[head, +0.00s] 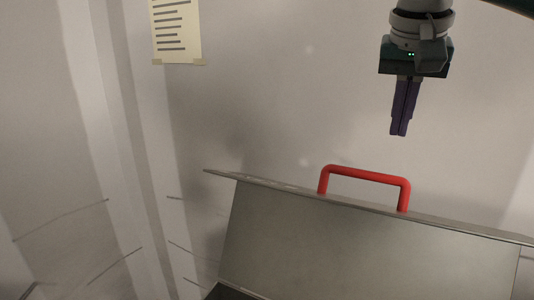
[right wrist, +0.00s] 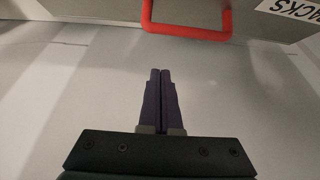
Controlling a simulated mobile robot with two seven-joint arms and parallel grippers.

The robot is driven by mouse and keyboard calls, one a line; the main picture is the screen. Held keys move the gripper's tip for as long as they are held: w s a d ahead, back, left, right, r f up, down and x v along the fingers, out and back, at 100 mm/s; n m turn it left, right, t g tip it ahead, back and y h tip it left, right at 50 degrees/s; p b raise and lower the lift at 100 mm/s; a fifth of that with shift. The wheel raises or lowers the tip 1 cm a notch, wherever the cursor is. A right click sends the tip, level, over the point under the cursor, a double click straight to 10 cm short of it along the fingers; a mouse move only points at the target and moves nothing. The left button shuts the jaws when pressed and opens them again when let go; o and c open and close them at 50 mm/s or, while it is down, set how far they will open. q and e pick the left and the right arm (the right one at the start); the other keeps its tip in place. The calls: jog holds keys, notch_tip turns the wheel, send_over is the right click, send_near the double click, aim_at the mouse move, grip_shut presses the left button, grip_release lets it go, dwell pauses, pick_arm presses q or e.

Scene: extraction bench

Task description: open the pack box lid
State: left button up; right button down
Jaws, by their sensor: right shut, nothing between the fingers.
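The pack box lid (head: 370,245) is a grey metal panel standing raised and tilted at the bottom of the head view. A red handle (head: 365,174) sticks up from its top edge. In the right wrist view the lid (right wrist: 100,10) and red handle (right wrist: 187,31) show at the top, with part of a white label (right wrist: 290,12). My right gripper (head: 398,134) is shut and empty, pointing down above the handle and apart from it; its fingers also show in the right wrist view (right wrist: 160,72). My left gripper is not in view. The box body is mostly hidden.
A pale wall (head: 270,90) fills the background, with a taped paper notice (head: 177,30) at the upper left. A dark strip (head: 232,292) shows below the lid's lower left. The space between my right gripper and the handle is clear.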

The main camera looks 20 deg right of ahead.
jog(key=p+x, duration=0.1)
jog(key=x, duration=0.1)
jog(key=p+x, duration=0.2)
jog(key=x, duration=0.1)
jog(key=s+a+p+x, duration=0.1)
jog(key=p+x, duration=0.1)
jog(key=x, duration=0.1)
jog(key=shift+f, duration=0.25)
jog(key=shift+s+a+p, duration=0.45)
jog(key=shift+p, duration=0.3)
jog(key=shift+s+a, duration=0.15)
